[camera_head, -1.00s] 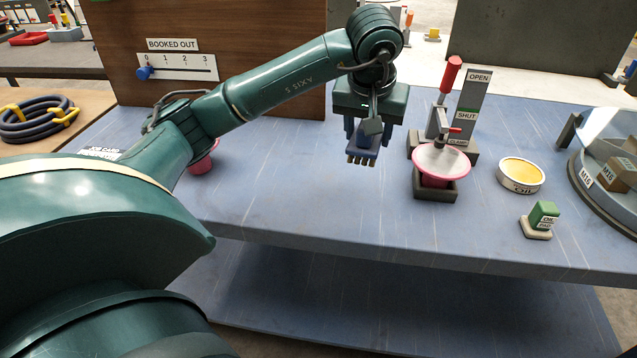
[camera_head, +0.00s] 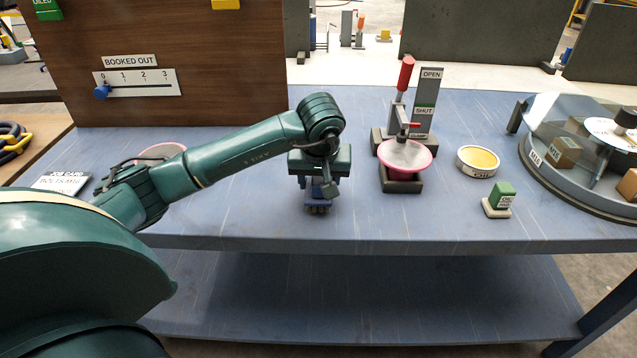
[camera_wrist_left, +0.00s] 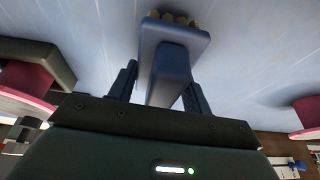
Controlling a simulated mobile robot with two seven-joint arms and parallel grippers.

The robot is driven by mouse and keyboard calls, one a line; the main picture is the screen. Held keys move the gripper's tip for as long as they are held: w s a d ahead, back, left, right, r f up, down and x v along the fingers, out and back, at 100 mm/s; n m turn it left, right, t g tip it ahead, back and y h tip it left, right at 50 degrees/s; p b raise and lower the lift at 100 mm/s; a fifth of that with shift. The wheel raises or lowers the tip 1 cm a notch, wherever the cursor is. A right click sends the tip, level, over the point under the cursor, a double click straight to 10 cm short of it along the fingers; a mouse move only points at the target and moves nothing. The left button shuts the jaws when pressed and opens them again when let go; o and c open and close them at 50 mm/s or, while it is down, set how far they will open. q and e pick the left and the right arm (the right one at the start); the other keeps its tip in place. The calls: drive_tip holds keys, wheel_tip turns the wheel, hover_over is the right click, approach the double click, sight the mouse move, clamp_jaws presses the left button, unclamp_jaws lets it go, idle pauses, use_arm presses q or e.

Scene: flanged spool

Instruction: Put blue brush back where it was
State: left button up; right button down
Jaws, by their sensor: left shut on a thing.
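The blue brush (camera_head: 318,201) is held by my left gripper (camera_head: 319,184) at the middle of the bench, bristles facing the bench top. In the left wrist view the brush (camera_wrist_left: 172,60) sits between the two fingers of my left gripper (camera_wrist_left: 163,85), which are shut on its handle. Its tan bristles show at the far end. I cannot tell whether the bristles touch the bench. My right gripper is in neither view.
A pink spool (camera_head: 405,157) sits in a dark holder under a red-handled clamp (camera_head: 404,80). To its right are a yellow-topped tin (camera_head: 478,162), a green block (camera_head: 501,196) and a round covered tray (camera_head: 540,170). Another pink piece (camera_head: 160,152) is partly behind my left arm. Bench front is clear.

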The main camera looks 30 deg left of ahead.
use_arm(q)
drive_tip(key=shift+f, duration=0.4)
drive_tip(key=shift+f, duration=0.25)
drive_tip(key=o, duration=1.1)
drive_tip(key=shift+r, duration=0.1)
